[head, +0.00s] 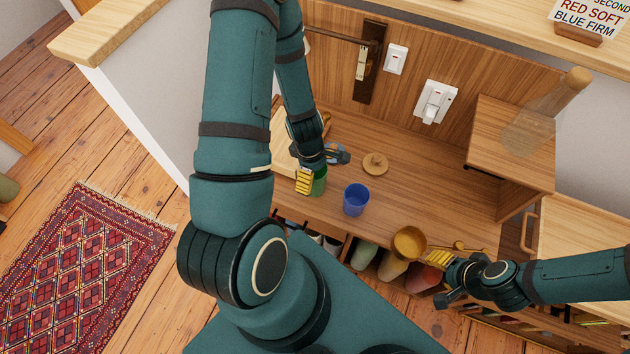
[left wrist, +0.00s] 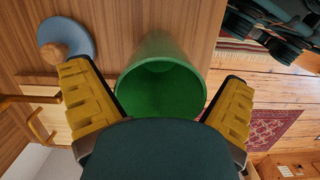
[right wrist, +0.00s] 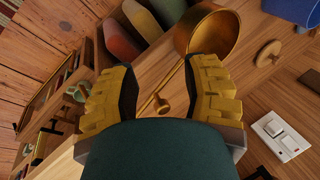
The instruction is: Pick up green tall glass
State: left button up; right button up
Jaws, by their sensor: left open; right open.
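The green tall glass (head: 319,181) stands on the wooden counter, partly hidden behind my left gripper in the head view. In the left wrist view the green glass (left wrist: 162,80) lies between the spread yellow fingers, with its open mouth facing the camera. My left gripper (head: 305,180) is open around the glass, and I cannot tell whether a finger touches it. My right gripper (head: 452,262) is open and empty near the counter's front edge, beside a brass pan (head: 409,243). In the right wrist view the pan (right wrist: 213,32) is just beyond the fingers.
A blue glass (head: 356,200) stands to the right of the green one. A wooden lid (head: 375,163) lies behind. A grey-blue lid (left wrist: 66,38) with a wooden knob is close to my left gripper. A wooden shelf box (head: 512,143) stands at the right.

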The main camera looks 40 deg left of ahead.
pick_arm(q)
jog(key=c, duration=1.3)
jog(key=shift+o, duration=0.2)
